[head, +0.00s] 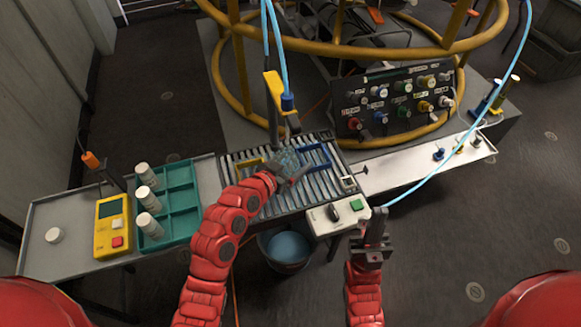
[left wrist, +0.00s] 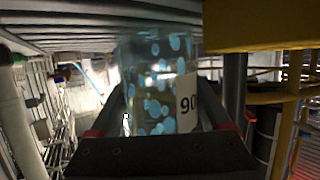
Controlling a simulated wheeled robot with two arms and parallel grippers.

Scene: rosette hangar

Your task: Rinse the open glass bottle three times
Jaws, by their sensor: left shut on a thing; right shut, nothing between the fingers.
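The glass bottle (head: 287,158) is clear with pale blue spots and sits over the slatted drain rack, below the blue-tipped nozzle (head: 288,102). My left gripper (head: 284,172) is shut on it. In the left wrist view the bottle (left wrist: 150,75) stands between the fingers, with a white label marked "90" partly cut off at its right side. Its mouth is not clearly seen, and I cannot tell whether it touches the rack. My right gripper (head: 376,222) is shut and empty, just right of the control box.
The slatted rack (head: 240,158) carries a yellow and a blue bracket. A control box (head: 340,216) with a green button is at its front right. A bucket (head: 286,250) stands below. A teal tray (head: 180,178) with white-capped bottles and a yellow meter (head: 113,226) are left. A valve panel (head: 395,100) is behind.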

